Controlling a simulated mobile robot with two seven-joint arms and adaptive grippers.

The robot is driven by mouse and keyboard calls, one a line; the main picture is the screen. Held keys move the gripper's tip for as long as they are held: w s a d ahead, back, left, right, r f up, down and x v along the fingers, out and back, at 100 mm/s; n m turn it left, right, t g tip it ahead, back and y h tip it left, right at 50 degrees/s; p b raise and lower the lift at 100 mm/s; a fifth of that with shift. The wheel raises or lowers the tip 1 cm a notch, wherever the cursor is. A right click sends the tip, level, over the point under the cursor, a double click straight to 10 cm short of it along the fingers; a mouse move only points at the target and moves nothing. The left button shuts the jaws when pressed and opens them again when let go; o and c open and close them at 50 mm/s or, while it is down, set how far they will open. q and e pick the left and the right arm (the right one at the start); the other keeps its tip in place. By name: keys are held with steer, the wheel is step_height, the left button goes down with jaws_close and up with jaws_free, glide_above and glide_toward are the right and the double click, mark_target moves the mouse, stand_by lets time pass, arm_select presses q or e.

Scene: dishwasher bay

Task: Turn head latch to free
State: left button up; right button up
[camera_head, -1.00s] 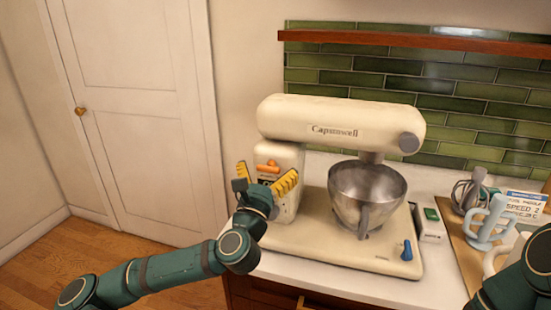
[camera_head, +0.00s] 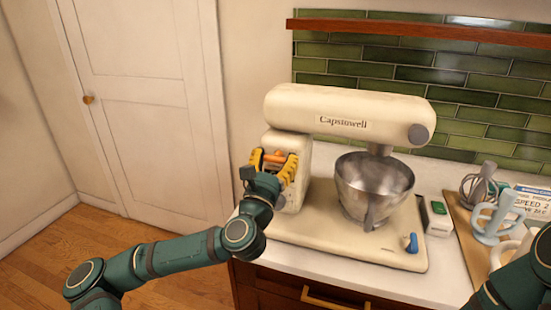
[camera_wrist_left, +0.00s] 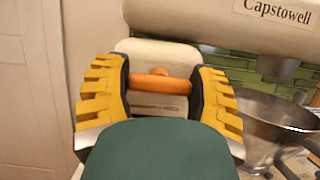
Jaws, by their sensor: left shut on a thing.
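A cream stand mixer (camera_head: 345,105) stands on the counter with its head level over a steel bowl (camera_head: 362,200). The orange head latch (camera_head: 277,156) is on the mixer's column. In the left wrist view the latch (camera_wrist_left: 160,84) is a bar lying crosswise with a small knob above it. My left gripper (camera_head: 273,165) is at the column. Its yellow fingers are shut on the latch, one at each end of the bar, as the left wrist view shows (camera_wrist_left: 159,90). Part of the label below the latch is hidden. My right gripper is outside the view.
A blue knob (camera_head: 410,242) is on the mixer's base. A small box with a green switch (camera_head: 438,208) stands right of the bowl. A whisk (camera_head: 477,188), a pale blue beater (camera_head: 492,222) and a sign (camera_head: 532,203) are at the right. Floor is clear at left.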

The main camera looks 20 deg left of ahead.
arm_select(q)
steer(key=shift+m, duration=0.3)
steer(key=m+h+p, duration=0.1)
steer(key=m, duration=0.2)
steer(key=m+g+h+p, duration=0.1)
steer(key=m+h, duration=0.1)
steer(key=m, duration=0.1)
steer(key=shift+r+m, duration=0.1)
steer(key=shift+m, duration=0.3)
steer(key=m+g+h+p, duration=0.1)
steer(key=m, duration=0.2)
steer(key=m+g+h+p, duration=0.1)
steer(key=m+p, duration=0.1)
steer(key=m, duration=0.1)
steer(key=shift+h, duration=0.3)
steer(key=m+g+p, duration=0.1)
steer(key=m, duration=0.2)
steer(key=m+g+h+p, duration=0.1)
steer(key=m+p, duration=0.1)
steer(key=shift+d+m+p, duration=0.1)
steer(key=shift+m+p, duration=0.2)
steer(key=shift+m, duration=0.1)
steer(key=shift+m+g+p, duration=0.6)
steer(key=shift+m+p, duration=0.3)
steer(key=shift+m, duration=0.5)
steer(key=shift+f, duration=0.2)
steer(key=o, duration=1.2)
